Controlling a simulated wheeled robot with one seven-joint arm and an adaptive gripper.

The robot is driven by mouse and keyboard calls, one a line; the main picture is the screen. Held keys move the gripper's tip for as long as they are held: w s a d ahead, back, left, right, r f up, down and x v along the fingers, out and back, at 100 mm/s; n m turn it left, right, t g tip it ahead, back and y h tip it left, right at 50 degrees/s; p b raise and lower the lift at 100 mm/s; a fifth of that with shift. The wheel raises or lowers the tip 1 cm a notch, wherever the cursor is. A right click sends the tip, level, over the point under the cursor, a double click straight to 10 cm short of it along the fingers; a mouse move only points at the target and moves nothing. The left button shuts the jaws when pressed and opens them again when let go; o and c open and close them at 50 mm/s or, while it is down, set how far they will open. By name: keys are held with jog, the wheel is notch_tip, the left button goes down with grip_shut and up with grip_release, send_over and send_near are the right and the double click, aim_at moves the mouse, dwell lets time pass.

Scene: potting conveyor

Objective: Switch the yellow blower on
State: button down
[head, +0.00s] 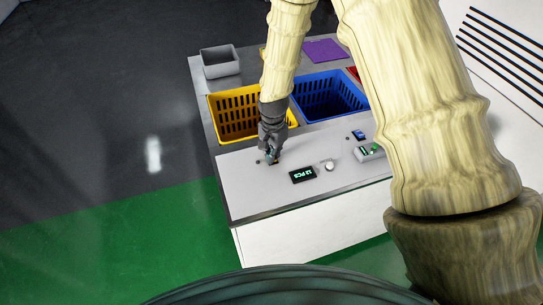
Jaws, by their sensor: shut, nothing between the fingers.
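My gripper (271,158) points down at the white panel top (240,189), shut and empty, with its fingertips at or just above the surface. I cannot tell whether they touch it. A small dark spot shows on the panel just left of the fingertips, and the gripper hides what is directly under it. No yellow blower can be made out clearly. A small yellow-orange patch (262,53) shows behind my arm at the back, mostly hidden.
A black display (303,175) with green characters, a pale round knob (329,165), a grey-green device (369,152) and a small blue item (358,135) are on the panel. Behind stand a yellow basket (226,132), a blue basket (326,117) and a grey bin (220,69). A purple sheet (323,50) lies farther back.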

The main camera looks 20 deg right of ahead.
jog(key=shift+f, duration=0.15)
jog(key=shift+r+p, duration=2.3)
jog(key=shift+r, duration=1.25)
jog(key=shift+d, duration=0.1)
